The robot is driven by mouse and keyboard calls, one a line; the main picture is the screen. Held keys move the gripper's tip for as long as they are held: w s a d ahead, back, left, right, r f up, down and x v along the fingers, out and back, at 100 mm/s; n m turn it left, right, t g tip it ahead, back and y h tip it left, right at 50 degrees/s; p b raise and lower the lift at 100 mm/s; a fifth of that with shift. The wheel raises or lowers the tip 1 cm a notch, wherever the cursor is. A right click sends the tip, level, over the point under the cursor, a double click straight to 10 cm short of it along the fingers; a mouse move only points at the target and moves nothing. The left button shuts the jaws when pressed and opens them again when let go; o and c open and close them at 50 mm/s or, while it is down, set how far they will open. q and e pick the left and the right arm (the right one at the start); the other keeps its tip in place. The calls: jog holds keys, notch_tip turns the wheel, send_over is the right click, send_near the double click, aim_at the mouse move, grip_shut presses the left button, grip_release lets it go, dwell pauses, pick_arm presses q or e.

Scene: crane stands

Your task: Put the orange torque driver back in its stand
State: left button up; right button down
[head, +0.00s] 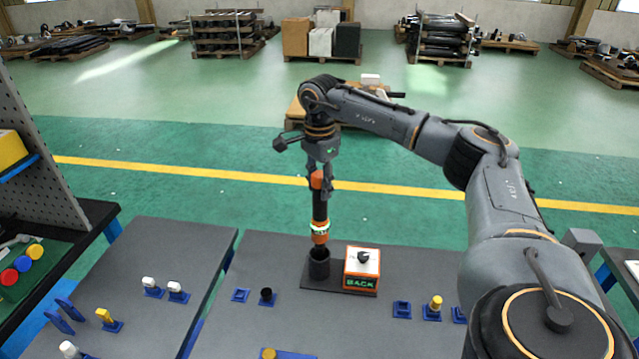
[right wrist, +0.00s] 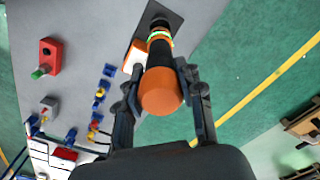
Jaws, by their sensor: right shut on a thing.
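The torque driver (head: 320,207) has an orange cap, a black body and an orange lower collar with a pale band. My right gripper (head: 320,178) is shut on its top end and holds it upright. In the right wrist view, the driver's orange cap (right wrist: 160,92) sits between the fingers (right wrist: 157,80). The stand's black cup (head: 319,267) is straight below, on a dark base plate (head: 335,291). The driver's lower end is at or just above the cup's mouth; I cannot tell whether its tip is inside. My left gripper is not in view.
Small blue holders (head: 402,309) sit on the grey table (head: 270,318). A pegboard rack (head: 45,150) is at left. Pallets stand far behind.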

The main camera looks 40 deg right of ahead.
aim_at(319, 198)
jog(key=shift+f+b, duration=2.65)
jog(key=shift+f, duration=1.9)
jog(key=c, duration=0.8)
grip_release()
jog(key=shift+o, duration=0.2)
jog(key=shift+s+f, duration=0.1)
jog(key=shift+a+r+p, duration=0.1)
jog(key=shift+r+p, duration=1.95)
jog(key=shift+r, duration=0.6)
